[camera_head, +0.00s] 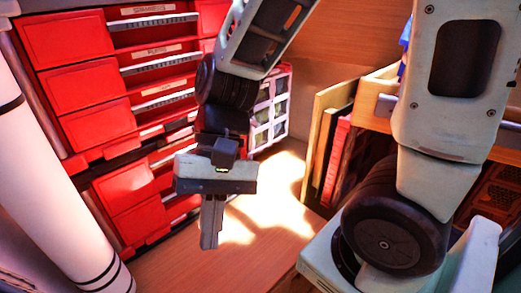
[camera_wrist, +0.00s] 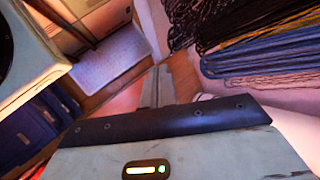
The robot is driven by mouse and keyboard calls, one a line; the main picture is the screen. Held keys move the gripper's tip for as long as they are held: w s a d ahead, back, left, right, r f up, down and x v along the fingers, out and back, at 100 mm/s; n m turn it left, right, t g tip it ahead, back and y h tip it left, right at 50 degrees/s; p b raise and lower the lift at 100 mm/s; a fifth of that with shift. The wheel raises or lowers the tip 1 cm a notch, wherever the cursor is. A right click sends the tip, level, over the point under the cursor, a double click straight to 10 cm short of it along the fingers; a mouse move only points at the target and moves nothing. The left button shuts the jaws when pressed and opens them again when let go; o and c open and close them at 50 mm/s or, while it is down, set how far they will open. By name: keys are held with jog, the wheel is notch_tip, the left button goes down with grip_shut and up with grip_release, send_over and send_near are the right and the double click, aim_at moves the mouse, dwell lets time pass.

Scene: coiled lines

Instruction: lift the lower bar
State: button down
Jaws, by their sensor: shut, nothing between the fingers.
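My gripper (camera_head: 211,243) hangs shut and empty, fingers pointing down, above the wooden floor in the middle of the head view. In the wrist view its closed fingers (camera_wrist: 157,88) show at the centre, touching nothing I can make out. Dark coiled lines (camera_wrist: 235,22) hang at the upper right of the wrist view, with blue-grey coils (camera_wrist: 270,55) below them. They are apart from the fingers. I cannot clearly pick out the lower bar in either view.
A red drawer cabinet (camera_head: 103,92) stands at the left, behind my gripper. A white column (camera_head: 35,165) stands at far left. Framed boards (camera_head: 325,130) lean at the right. The wrist view shows a pale mat (camera_wrist: 108,60) and blue bins (camera_wrist: 30,125). Sunlit floor (camera_head: 275,205) is clear.

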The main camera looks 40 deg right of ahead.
jog(key=w+d+f+m+t+y+b, duration=0.1)
jog(key=w+f+m+t+y+b, duration=0.2)
jog(key=w+f+m+y+b, duration=0.45)
jog(key=w+d+f+m+t+b, duration=0.6)
jog(key=w+d+m+t+b, duration=0.4)
jog(key=w+b, duration=0.25)
jog(key=d+f+m+t+h+b, duration=0.2)
jog(key=d+m+t+h+b, duration=0.2)
jog(key=d, duration=0.5)
jog(key=w+d+f+m+t+h+b, duration=0.1)
jog(key=d+f+m+t+h+b, duration=0.2)
jog(key=d, duration=0.7)
jog(key=d+f+m+t+h+b, duration=0.3)
jog(key=d+m+h+b, duration=0.3)
jog(key=d, duration=0.4)
jog(key=shift+w+d+m+t, duration=0.2)
jog(key=shift+m+t, duration=0.65)
jog(key=shift+t, duration=0.05)
jog(key=w+r+p, duration=0.6)
jog(key=w+p, duration=0.2)
jog(key=w, duration=0.1)
jog(key=shift+w+r, duration=0.2)
jog(key=shift+w, duration=0.15)
